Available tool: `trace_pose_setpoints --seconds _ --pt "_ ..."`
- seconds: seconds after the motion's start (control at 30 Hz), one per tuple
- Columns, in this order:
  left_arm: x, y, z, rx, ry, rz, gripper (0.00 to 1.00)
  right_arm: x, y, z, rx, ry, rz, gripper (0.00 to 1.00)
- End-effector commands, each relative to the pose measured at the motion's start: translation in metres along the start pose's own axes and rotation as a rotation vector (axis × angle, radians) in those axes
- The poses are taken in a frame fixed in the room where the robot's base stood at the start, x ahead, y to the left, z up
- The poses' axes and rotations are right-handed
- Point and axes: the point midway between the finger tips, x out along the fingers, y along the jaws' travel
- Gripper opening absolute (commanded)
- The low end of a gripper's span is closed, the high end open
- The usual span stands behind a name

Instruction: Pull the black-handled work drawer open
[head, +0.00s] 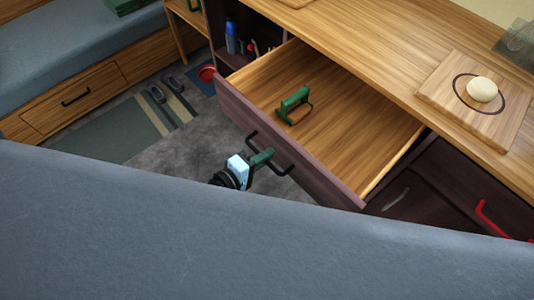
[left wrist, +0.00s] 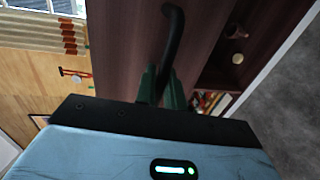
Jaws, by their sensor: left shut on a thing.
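The work drawer (head: 290,140) stands well out from the counter, with its dark front panel and light wood inside showing. Its black handle (head: 285,170) is on the dark front; the handle also shows in the left wrist view (left wrist: 174,35). My left gripper (head: 264,157) is shut on the black handle, its green fingers on either side of the bar. In the left wrist view the fingers (left wrist: 162,85) close around the lower part of the handle. A green stamp-like object with a handle (head: 294,105) lies inside the drawer. My right gripper is not in view.
The wooden counter (head: 390,50) holds a board (head: 440,95) with a pale round object (head: 482,89). A red-handled dark front (head: 500,218) is at the right. A large grey-blue surface (head: 200,240) fills the foreground.

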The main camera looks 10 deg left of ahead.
Motion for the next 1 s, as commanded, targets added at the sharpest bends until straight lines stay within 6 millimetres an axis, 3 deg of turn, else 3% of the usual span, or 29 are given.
trace_pose_setpoints --seconds 0.27,0.3,0.4,0.77,1.0 --pt "0.000 0.000 0.000 0.000 0.001 0.001 0.00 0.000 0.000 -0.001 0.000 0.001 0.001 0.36" --pt "0.000 0.001 0.000 0.000 0.001 0.002 0.14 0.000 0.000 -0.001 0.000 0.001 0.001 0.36" --pt "0.000 0.000 0.000 0.000 0.001 0.001 0.28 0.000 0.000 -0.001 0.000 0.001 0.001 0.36" --pt "-0.004 -0.001 0.000 0.000 0.001 0.000 0.28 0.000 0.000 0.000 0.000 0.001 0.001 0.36" --pt "-0.038 -0.002 0.000 0.002 0.001 -0.002 0.28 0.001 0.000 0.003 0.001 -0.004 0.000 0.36"
